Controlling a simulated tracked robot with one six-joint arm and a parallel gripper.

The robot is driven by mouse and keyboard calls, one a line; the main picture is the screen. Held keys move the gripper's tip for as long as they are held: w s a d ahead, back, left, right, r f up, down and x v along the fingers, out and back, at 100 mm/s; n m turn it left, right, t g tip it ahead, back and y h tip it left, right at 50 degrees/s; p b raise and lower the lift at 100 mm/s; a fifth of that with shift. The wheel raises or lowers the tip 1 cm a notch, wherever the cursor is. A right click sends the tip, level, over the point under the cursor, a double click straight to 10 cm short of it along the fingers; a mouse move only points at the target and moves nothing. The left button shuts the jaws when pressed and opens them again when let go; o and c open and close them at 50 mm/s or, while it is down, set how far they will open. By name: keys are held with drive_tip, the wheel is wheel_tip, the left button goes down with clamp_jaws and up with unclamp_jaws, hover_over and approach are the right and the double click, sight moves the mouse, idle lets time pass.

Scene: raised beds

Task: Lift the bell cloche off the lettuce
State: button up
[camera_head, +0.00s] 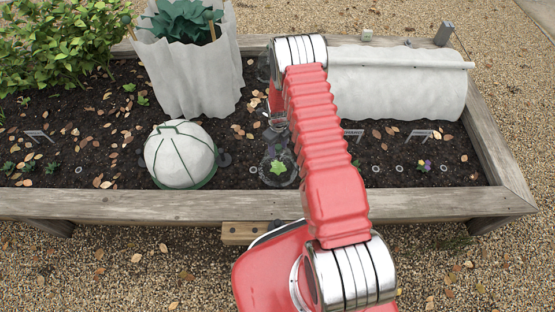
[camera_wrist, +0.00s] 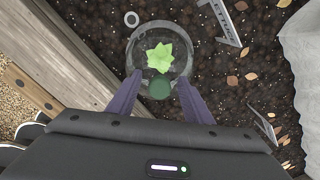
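The bell cloche (camera_head: 266,174) is a clear dome over a small bright green lettuce (camera_head: 278,170) in the soil near the bed's front board. In the wrist view the cloche (camera_wrist: 134,50) shows as a glassy ring around the lettuce (camera_wrist: 159,57), with a dark green knob (camera_wrist: 159,89) on top. My gripper (camera_wrist: 158,80) is open, its two purple fingers on either side of the knob, with a gap visible at each side. I cannot tell how far its fingertips are above or beside the knob in height. In the head view my red arm hides much of the gripper.
A white dome with green ribs (camera_head: 180,155) stands left of the cloche. A tall white fleece wrap (camera_head: 190,75) stands behind it. A white row tunnel (camera_head: 400,85) lies at the back right. A label reading LETTUCE (camera_wrist: 222,22) stands near the cloche. The wooden front board (camera_head: 120,206) runs close by.

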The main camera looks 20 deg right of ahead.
clamp_jaws()
idle(0.3)
idle(0.3)
wheel_tip(320, 180, up, 10)
idle(0.6)
idle(0.5)
